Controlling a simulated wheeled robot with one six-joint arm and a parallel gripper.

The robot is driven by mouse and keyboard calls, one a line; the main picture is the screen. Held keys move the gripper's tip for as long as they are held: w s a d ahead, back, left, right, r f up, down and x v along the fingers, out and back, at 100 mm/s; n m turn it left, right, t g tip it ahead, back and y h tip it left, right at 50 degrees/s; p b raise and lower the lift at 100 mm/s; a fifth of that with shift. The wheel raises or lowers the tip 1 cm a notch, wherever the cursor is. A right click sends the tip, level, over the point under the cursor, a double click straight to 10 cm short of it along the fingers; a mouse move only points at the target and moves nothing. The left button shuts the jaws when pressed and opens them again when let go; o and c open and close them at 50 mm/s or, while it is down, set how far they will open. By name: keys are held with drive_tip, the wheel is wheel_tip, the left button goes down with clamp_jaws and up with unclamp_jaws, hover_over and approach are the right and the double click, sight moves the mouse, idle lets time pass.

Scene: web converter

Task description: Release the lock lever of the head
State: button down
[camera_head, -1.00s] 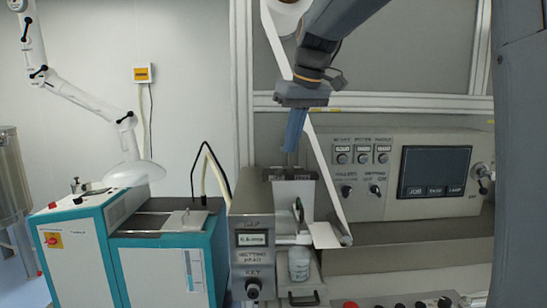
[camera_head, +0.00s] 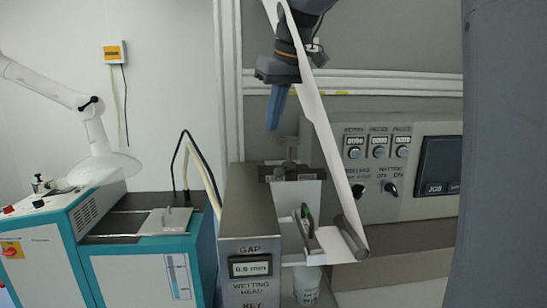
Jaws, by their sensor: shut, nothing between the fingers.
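The wetting head (camera_head: 250,215) is a grey metal box in the lower middle of the head camera view. Its front has a gap display (camera_head: 250,267) that seems to read 0.6 mm, and "KEY" lettering at the lower picture edge. A dark bracket (camera_head: 286,172) sits behind the box top. My gripper (camera_head: 272,128), with blue fingers, is shut and empty, pointing down above the bracket and apart from it.
A white web strip (camera_head: 318,120) slopes down right of my gripper to a roller (camera_head: 350,235). A control panel (camera_head: 385,160) stands behind at right. A white container (camera_head: 307,285) is under the head. A teal-and-white machine (camera_head: 150,255) stands at left.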

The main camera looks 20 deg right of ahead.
sight(285, 168)
drive_tip(key=p+x, duration=0.3)
drive_tip(key=x, duration=0.6)
drive_tip(key=shift+a, duration=0.1)
drive_tip(key=s+p, duration=0.1)
drive_tip(key=s+d+f, duration=0.1)
drive_tip(key=shift+s+f+p, duration=0.1)
drive_tip(key=shift+s+p, duration=0.2)
drive_tip(key=shift+p, duration=0.05)
drive_tip(key=shift+s+d+f, duration=0.15)
drive_tip(key=shift+s+f, duration=0.15)
drive_tip(key=shift+s, duration=0.1)
